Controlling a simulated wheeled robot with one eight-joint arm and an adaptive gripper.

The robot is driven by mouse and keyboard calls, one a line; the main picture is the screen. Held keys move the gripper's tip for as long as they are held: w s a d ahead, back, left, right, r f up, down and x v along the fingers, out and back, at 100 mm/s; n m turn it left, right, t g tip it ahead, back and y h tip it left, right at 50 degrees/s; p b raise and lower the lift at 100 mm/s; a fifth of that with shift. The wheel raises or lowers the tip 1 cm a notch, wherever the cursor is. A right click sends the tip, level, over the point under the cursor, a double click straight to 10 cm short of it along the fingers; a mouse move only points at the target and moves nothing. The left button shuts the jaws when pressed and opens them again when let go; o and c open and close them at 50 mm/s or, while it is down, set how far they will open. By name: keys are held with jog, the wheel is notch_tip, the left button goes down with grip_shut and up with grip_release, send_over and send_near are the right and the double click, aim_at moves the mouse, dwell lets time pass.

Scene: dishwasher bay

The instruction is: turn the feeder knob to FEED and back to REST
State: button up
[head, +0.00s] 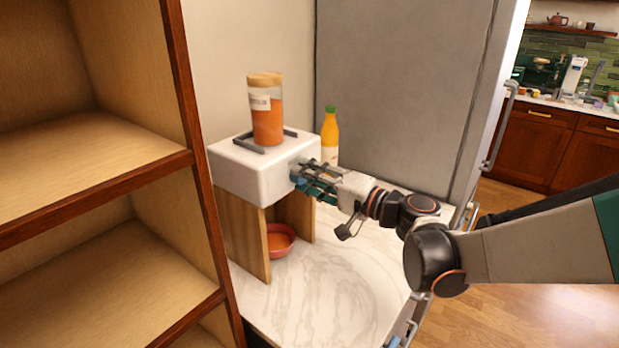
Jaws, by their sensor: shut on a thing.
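The feeder is a white box (238,172) on wooden side panels, standing on the marble counter. My gripper (306,177) reaches in from the right and is shut on the feeder knob (296,178) at the box's front face. The fingers cover most of the knob; a small blue-grey part shows at their left. The knob's pointing direction and any FEED or REST marks cannot be made out. A jar (267,120) of orange contents with a wooden lid stands upright on the box. A red bowl (289,248) with orange contents sits under the box, between the panels.
An orange bottle (331,135) with a green cap stands close behind my gripper. A grey panel (400,90) rises behind the counter. Wooden shelves (100,205) stand at the left. The marble counter (325,290) is clear in front of the feeder.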

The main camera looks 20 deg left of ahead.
dwell(0.3)
jog(key=o, duration=1)
jog(key=shift+o, duration=0.2)
jog(key=v, duration=1.2)
